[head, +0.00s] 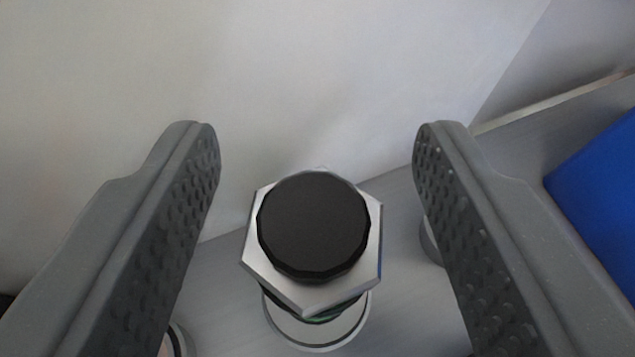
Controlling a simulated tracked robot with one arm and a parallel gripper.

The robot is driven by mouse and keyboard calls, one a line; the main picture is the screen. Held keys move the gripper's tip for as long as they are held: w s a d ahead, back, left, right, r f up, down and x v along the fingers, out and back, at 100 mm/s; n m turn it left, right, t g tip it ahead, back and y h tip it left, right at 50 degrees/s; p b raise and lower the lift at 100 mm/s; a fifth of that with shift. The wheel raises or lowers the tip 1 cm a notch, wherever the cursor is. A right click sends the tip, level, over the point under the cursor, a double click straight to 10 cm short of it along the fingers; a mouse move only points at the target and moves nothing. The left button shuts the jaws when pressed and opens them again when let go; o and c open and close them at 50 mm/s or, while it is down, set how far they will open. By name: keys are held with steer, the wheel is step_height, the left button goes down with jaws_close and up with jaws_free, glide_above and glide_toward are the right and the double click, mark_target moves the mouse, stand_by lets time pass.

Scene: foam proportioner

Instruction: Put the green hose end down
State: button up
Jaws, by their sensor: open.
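The hose end (262,257) stands in the lower middle of the head view, seen almost end-on from above. It has a silver hexagonal nut with a round black piece (314,225) on top. A little green shows under the nut, above a round pale base (318,335) on the grey surface. My gripper (315,140) is open, with one grey finger on each side of the hose end. There is a clear gap on both sides, and neither finger touches it. What lies below the nut is mostly hidden.
A grey surface (400,315) runs along a whitish wall (310,70). A blue block (605,195) sits at the right. A round metal part (429,241) is partly hidden behind the right finger, and another round part (177,342) shows at the lower left.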

steer(key=d+v, duration=0.1)
steer(key=v, duration=0.9)
steer(key=shift+s+a+r, duration=0.2)
steer(key=shift+s+a, duration=0.2)
steer(key=shift+a, duration=0.1)
steer(key=shift+f, duration=0.1)
